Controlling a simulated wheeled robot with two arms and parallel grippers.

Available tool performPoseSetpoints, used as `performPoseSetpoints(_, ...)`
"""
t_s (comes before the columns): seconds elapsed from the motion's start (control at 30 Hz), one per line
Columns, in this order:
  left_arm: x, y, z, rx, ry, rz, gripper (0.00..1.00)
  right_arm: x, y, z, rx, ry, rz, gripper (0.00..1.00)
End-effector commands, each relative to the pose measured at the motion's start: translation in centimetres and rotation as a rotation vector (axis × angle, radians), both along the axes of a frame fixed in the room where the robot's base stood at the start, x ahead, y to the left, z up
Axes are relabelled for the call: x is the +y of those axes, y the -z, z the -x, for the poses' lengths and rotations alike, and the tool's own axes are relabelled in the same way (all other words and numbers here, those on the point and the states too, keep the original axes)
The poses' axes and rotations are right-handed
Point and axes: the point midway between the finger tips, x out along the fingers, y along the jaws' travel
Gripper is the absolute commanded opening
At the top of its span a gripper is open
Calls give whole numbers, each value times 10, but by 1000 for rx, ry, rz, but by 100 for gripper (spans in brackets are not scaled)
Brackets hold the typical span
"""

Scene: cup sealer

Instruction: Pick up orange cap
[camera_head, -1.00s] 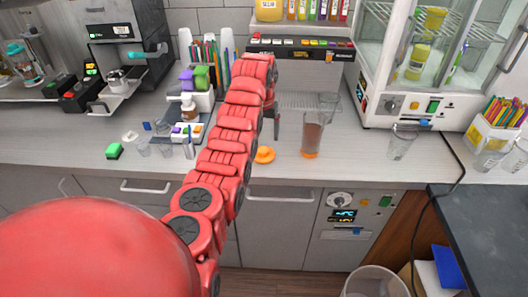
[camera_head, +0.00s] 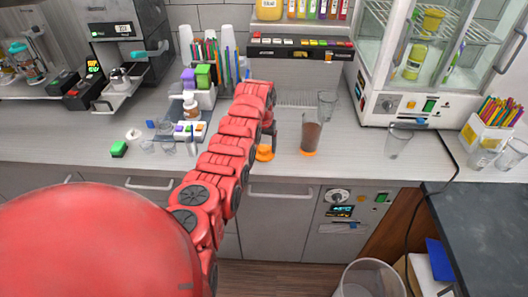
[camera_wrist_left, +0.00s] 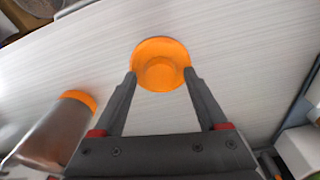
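The orange cap (camera_head: 265,153) lies on the counter, just left of a brown-filled cup, partly hidden by my left arm in the head view. In the left wrist view the cap (camera_wrist_left: 160,64) shows whole, ahead of and between the fingertips. My left gripper (camera_wrist_left: 160,78) is open, with one finger at each side of the cap's near edge; I cannot tell if they touch it. In the head view my left gripper (camera_head: 268,145) hangs over the cap. My right gripper is not in view.
The brown-filled cup (camera_head: 311,134) with an orange bottom stands close right of the cap; it also shows in the left wrist view (camera_wrist_left: 52,135). An empty clear cup (camera_head: 397,141) stands farther right.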

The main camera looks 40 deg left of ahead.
Motion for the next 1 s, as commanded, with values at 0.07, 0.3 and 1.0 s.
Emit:
performPoseSetpoints(0.07, 0, 0, 0, 0, 0, 0, 59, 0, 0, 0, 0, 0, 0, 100)
performPoseSetpoints(0.3, 0, 0, 0, 0, 0, 0, 16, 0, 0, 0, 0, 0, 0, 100)
performPoseSetpoints(1.0, 0, -21, -1, -3, 0, -2, 0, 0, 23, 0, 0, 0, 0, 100)
